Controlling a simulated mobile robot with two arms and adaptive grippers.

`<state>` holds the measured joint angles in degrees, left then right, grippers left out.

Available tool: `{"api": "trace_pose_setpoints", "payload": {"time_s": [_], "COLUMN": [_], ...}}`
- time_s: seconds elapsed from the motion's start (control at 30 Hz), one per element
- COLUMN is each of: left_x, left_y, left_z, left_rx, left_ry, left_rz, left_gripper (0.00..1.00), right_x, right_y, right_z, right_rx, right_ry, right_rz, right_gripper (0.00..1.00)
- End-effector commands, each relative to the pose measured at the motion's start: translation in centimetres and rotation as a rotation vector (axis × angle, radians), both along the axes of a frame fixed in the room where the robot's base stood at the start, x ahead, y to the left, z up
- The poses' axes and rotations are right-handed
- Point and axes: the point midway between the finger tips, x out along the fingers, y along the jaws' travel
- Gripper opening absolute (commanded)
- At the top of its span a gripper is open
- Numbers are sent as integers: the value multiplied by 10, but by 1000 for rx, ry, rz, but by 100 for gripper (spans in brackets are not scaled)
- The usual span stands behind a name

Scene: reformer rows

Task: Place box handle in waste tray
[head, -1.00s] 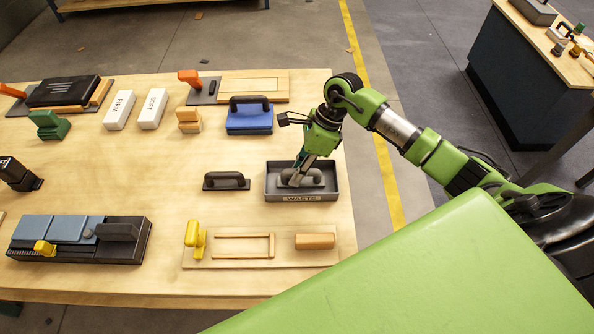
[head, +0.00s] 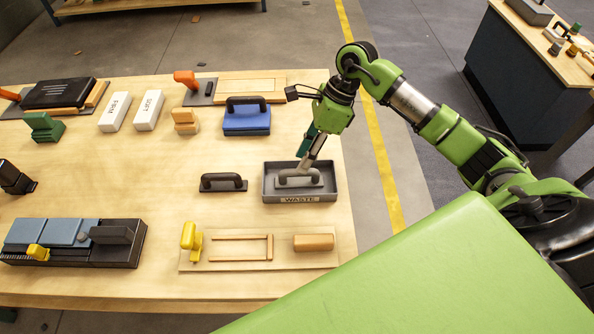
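The waste tray (head: 333,196) is a dark grey open tray with a "WASTE" label at its front, on the right part of the wooden table. A grey box handle (head: 299,183) with a flat base lies upright inside it. My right gripper (head: 305,161) points down just above the handle and is clear of it. Its fingers are slightly apart, with nothing between them. A similar dark handle (head: 223,183) stands on the table to the left of the tray. My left gripper is not in view.
A blue block with a dark handle (head: 246,121) stands behind the tray. A wooden board with a yellow piece (head: 191,238) lies in front. White FIRM and SOFT blocks (head: 132,111) are at the back left. Bare table lies left of the dark handle.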

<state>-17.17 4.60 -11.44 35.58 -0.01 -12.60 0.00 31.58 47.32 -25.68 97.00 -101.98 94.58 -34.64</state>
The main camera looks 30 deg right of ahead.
Motion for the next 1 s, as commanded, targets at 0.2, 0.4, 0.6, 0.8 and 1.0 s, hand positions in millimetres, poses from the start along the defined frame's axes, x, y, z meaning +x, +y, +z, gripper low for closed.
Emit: {"api": "trace_pose_setpoints", "payload": {"time_s": [0.2,0.4,0.6,0.8,1.0], "left_x": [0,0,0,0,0], "left_y": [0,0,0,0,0], "left_z": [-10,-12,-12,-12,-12], "left_rx": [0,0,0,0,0], "left_ry": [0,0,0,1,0], "left_rz": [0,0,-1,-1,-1], "left_gripper": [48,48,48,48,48], "right_x": [1,0,0,0,0], "right_y": [-18,-24,-24,-24,-24], "right_z": [35,50,52,52,52], "right_rx": [-1,0,0,0,0], "right_ry": [-2,0,1,1,1], "right_rz": [-1,-1,-1,-1,-1], "right_gripper": [30,30,30,30,30]}}
